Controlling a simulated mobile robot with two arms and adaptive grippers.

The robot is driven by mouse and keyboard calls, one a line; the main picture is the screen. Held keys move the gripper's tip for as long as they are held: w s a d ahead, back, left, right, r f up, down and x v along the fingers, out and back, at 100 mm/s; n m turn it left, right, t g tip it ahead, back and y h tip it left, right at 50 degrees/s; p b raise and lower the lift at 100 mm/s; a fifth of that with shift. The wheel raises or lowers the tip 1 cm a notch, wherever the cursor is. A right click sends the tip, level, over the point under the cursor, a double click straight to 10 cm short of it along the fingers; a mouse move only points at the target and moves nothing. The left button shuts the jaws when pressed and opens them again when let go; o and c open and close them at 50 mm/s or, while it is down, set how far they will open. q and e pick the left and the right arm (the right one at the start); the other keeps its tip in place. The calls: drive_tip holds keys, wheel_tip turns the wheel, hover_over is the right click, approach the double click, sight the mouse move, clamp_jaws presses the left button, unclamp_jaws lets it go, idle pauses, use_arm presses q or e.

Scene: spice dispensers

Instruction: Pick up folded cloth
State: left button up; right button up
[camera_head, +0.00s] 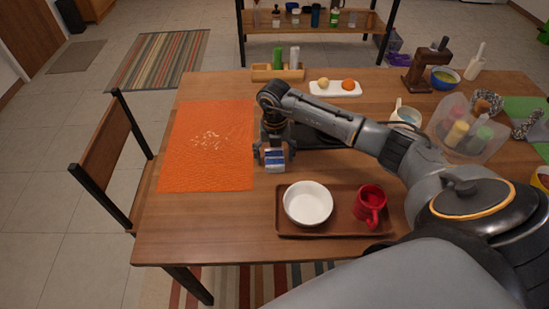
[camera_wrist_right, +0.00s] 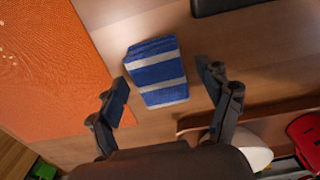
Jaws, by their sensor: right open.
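The folded cloth (camera_wrist_right: 157,72) is blue with white stripes and lies on the wooden table, just right of the orange mat. In the head view the cloth (camera_head: 275,162) shows partly, below my right gripper (camera_head: 273,152). In the right wrist view my right gripper (camera_wrist_right: 168,92) is open, one finger on each side of the cloth's near end. The cloth is not held; whether a finger touches it I cannot tell. My left gripper is in neither view.
The orange mat (camera_head: 190,172) with pale crumbs lies left of the cloth. A brown tray (camera_head: 338,228) with a white bowl (camera_head: 308,203) and red mug (camera_head: 370,204) is close on the near right.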

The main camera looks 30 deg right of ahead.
sight(274, 156)
drive_tip(key=c, duration=1)
drive_tip(key=shift+c, duration=0.3)
drive_tip(key=shift+r, duration=0.15)
drive_tip(key=shift+r, duration=0.25)
wheel_tip(274, 156, up, 2)
drive_tip(key=shift+r+b, duration=0.1)
drive_tip(key=shift+b, duration=0.45)
drive_tip(key=s+r, duration=0.4)
drive_tip(key=r, duration=0.1)
drive_tip(key=shift+s+a, duration=0.1)
drive_tip(key=s+r+b, duration=0.1)
drive_tip(key=s+r, duration=0.4)
drive_tip(key=s, duration=0.4)
drive_tip(key=shift+s+a+b, duration=0.4)
drive_tip(key=shift+a, duration=0.05)
